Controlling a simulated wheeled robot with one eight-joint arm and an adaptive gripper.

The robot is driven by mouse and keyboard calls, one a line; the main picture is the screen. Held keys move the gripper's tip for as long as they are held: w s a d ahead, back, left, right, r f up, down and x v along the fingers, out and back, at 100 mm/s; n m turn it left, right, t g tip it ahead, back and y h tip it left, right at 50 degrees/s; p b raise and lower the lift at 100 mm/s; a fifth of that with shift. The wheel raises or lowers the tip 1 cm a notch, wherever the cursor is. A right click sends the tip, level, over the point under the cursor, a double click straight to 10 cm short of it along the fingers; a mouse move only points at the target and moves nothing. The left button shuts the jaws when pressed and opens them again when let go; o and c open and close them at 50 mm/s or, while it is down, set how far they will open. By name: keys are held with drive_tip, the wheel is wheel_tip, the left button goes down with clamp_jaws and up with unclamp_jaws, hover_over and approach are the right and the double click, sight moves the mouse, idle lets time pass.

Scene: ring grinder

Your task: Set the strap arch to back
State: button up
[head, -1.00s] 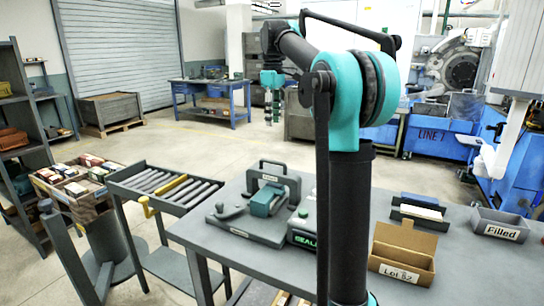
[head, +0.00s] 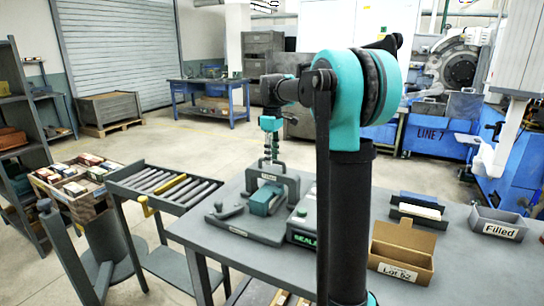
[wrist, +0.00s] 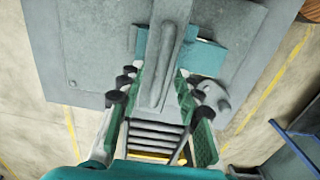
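The strap arch (head: 293,184) is a dark grey frame with a small label, standing over a teal block (head: 263,198) on a grey base plate (head: 240,226) on the table. My gripper (head: 273,162) points down at the top of the arch in the head view. In the wrist view, my gripper (wrist: 162,85) is open, with green finger pads on either side of a long grey bar (wrist: 162,60), which looks like the top of the arch. I cannot tell whether the pads touch it. The teal block (wrist: 203,56) shows beyond it.
A green-and-dark box (head: 302,228) stands right beside the base plate. A brown Lot 52 carton (head: 402,250) and a grey Filled bin (head: 497,224) are farther right. A roller conveyor (head: 168,188) adjoins the table at left. The front of the table is clear.

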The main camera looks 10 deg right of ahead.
clamp_jaws()
drive_tip(key=shift+w, duration=0.1)
idle(0.4)
drive_tip(key=w+d, duration=0.9)
drive_tip(key=w, duration=0.4)
drive_tip(key=shift+d, duration=0.35)
drive_tip(key=shift+w, duration=0.1)
drive_tip(key=shift+c, duration=0.3)
unclamp_jaws()
drive_tip(key=shift+o, duration=0.3)
wheel_tip(320, 180, up, 12)
